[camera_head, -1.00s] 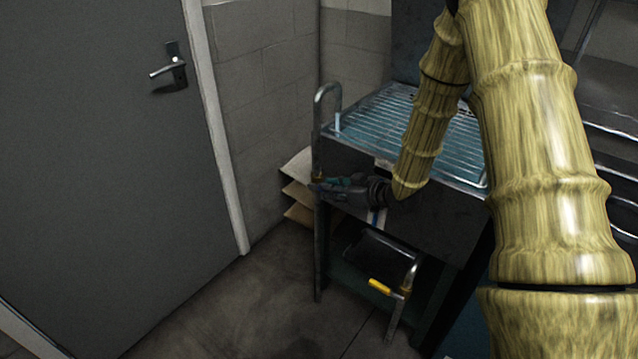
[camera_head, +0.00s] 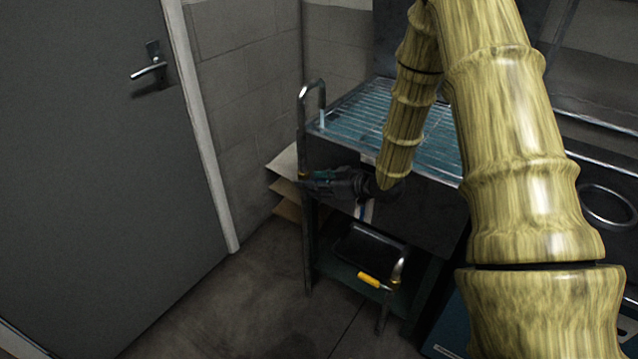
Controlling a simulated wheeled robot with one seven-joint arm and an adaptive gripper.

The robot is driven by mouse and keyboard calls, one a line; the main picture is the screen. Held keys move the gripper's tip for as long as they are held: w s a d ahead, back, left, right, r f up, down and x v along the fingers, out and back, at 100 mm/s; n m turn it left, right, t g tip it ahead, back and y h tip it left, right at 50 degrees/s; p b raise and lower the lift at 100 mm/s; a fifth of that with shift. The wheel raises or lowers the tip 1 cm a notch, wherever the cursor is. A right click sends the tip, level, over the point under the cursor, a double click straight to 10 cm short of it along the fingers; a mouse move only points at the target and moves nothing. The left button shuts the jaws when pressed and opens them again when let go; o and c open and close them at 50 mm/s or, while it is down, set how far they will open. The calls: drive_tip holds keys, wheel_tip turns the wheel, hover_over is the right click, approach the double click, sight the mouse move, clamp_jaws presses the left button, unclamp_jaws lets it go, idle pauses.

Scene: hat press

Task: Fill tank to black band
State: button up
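The dark metal tank (camera_head: 425,205) stands on legs, with a slatted top (camera_head: 360,108) and bluish surface between the slats. A bent pipe (camera_head: 303,125) rises at its left corner and curves over the top. A short pale strip (camera_head: 322,119) shows under its spout; I cannot tell if it is water. A white gauge strip with some blue (camera_head: 364,211) is on the front, partly hidden by my arm. I cannot make out a black band. My gripper (camera_head: 312,181) points left at the pipe, below the tank's top edge. Its fingers are dark and small, so their opening is unclear.
A lower tap with a yellow handle (camera_head: 369,280) hangs below the tank front. Flat cardboard pieces (camera_head: 286,190) lie behind the pipe. A grey door (camera_head: 90,180) is at left, and a metal ring (camera_head: 607,205) is at right. The floor (camera_head: 240,305) before the door is clear.

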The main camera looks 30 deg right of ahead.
drive_tip(key=v, duration=1.2)
idle(0.3)
drive_tip(key=s+a+f+m+g+h+p, duration=0.2)
drive_tip(key=s+a+f+g+p, duration=0.1)
drive_tip(key=s+a+f, duration=0.3)
drive_tip(key=s+a+f+m+g+h+p, duration=0.2)
drive_tip(key=s+a+f+p, duration=0.15)
drive_tip(key=f, duration=0.55)
drive_tip(key=s+a+f+m+g+h+p, duration=0.1)
drive_tip(key=s+a+f+g+p, duration=0.1)
drive_tip(key=s, duration=1)
drive_tip(key=s+a+f+m+g+h+p, duration=0.1)
drive_tip(key=s+a+f+g, duration=0.3)
drive_tip(key=s, duration=0.8)
drive_tip(key=shift+s+a+f+g+p, duration=0.3)
drive_tip(key=shift+a+f+p, duration=0.2)
drive_tip(key=shift+a, duration=0.55)
drive_tip(key=shift+w, duration=0.1)
